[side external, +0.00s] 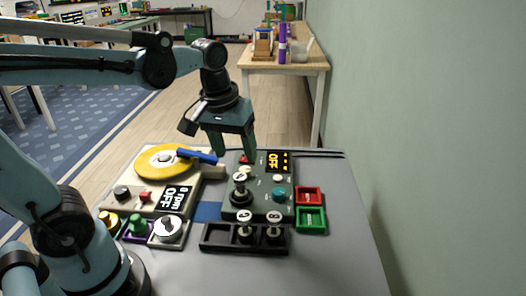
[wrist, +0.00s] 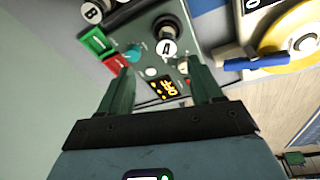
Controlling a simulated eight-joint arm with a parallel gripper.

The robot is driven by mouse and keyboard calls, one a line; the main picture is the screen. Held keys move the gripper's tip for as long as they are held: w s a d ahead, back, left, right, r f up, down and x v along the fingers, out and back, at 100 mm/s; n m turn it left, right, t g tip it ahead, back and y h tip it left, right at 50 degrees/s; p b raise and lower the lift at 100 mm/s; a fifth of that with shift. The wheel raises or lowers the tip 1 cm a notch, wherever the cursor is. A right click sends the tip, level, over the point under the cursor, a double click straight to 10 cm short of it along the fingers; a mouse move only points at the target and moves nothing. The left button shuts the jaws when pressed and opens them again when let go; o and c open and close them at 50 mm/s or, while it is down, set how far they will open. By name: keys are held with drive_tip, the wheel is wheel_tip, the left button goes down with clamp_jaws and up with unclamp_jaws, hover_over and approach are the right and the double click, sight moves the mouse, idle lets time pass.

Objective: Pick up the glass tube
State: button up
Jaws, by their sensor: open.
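No clearly transparent glass tube can be made out. Upright dark pieces with white lettered round tops might be tubes, but their material cannot be told. One, marked A (wrist: 167,47), stands on the green box (wrist: 146,38); it also shows in the side view (side external: 240,191). Two more stand in the black rack (side external: 215,238), a left one (side external: 244,231) and a right one (side external: 273,233). My gripper (side external: 236,154) is open and empty above the back part of the green box. Its two fingers also show in the wrist view (wrist: 161,82), apart from the A piece.
The green box has an OFF display (side external: 279,161). A red tray (side external: 308,196) and a green tray (side external: 311,220) lie to its right. A yellow disc device (side external: 150,165) with a blue bar (side external: 197,157) stands left. The table's right front is clear.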

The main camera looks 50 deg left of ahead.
sight(240, 176)
drive_tip(key=n+g, duration=0.1)
drive_tip(key=w+n+g, duration=0.1)
drive_tip(key=shift+w+a+r+n, duration=0.2)
drive_tip(key=shift+w+a+n, duration=0.1)
drive_tip(key=shift+a, duration=0.05)
wheel_tip(240, 176, down, 7)
drive_tip(key=shift+r, duration=0.1)
drive_tip(key=shift+w+a+f, duration=0.1)
drive_tip(key=shift+a+f, duration=0.05)
drive_tip(key=shift+f, duration=1.15)
drive_tip(key=shift+a+f, duration=0.1)
drive_tip(key=shift+f, duration=1.2)
clamp_jaws()
drive_tip(key=shift+r, duration=0.15)
